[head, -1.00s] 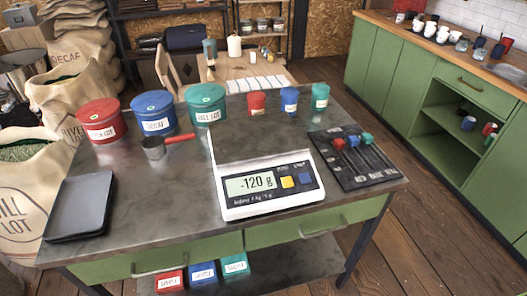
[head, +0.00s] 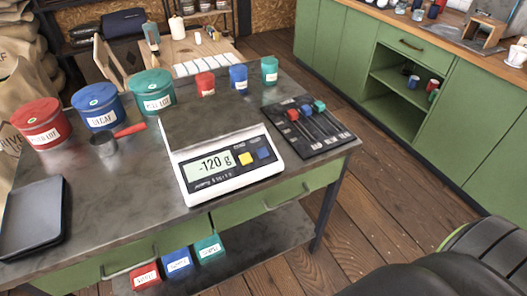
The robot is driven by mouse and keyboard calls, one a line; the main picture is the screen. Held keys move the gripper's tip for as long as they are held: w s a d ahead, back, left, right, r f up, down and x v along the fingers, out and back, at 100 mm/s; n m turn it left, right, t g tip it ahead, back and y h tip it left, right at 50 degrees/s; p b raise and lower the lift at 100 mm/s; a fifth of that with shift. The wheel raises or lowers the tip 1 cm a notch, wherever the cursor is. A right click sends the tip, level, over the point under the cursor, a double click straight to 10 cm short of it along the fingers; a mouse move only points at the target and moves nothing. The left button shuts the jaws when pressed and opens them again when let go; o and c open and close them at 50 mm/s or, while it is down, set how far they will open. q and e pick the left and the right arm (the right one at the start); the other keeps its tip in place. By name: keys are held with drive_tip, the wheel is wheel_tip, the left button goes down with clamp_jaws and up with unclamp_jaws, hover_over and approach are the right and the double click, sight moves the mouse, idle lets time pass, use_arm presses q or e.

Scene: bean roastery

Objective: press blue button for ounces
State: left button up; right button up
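A white digital scale (head: 228,187) with a dark weighing plate (head: 207,135) stands on the metal-topped table. Its display (head: 211,166) reads -120 g. Right of the display are a yellow button (head: 246,159) and the blue button (head: 263,153). The weighing plate is empty. Neither of my grippers is visible in the head view.
Red (head: 41,123), blue (head: 98,106) and green (head: 151,92) tins stand at the back left, with a red-handled scoop (head: 104,145) before them. A dark tray (head: 34,217) lies at left. A dark mat (head: 333,139) with several tools lies right of the scale.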

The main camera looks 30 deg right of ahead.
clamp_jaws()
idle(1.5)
